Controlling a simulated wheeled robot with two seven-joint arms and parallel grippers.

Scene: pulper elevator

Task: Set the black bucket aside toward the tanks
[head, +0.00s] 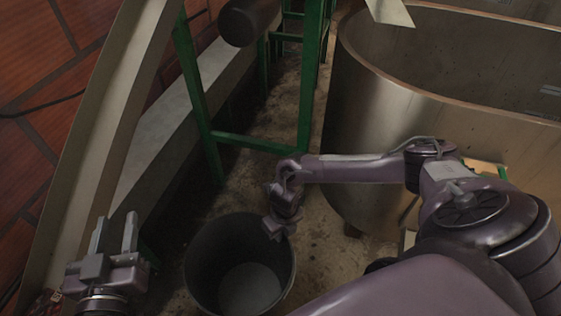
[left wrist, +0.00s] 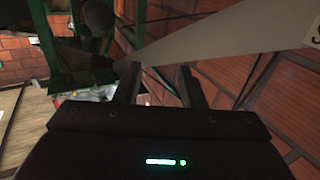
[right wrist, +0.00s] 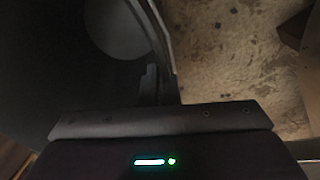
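The black bucket (head: 194,268) stands upright on the floor at the bottom centre of the head view, open at the top, with a paler round bottom inside. My right gripper (head: 278,228) reaches down to the bucket's right rim. In the right wrist view the rim of the bucket (right wrist: 153,30) runs down between the close-set fingers of my right gripper (right wrist: 163,85), which looks shut on it. My left gripper (head: 116,235) is open and empty, raised at the left of the bucket; its two spread fingers also show in the left wrist view (left wrist: 160,88).
A large metal tank (head: 375,130) stands at the right, behind my right arm. A green metal frame (head: 205,120) stands behind the bucket, along a low concrete ledge (head: 165,130) and a brick wall (head: 35,80). Bare floor (head: 285,120) lies between frame and tank.

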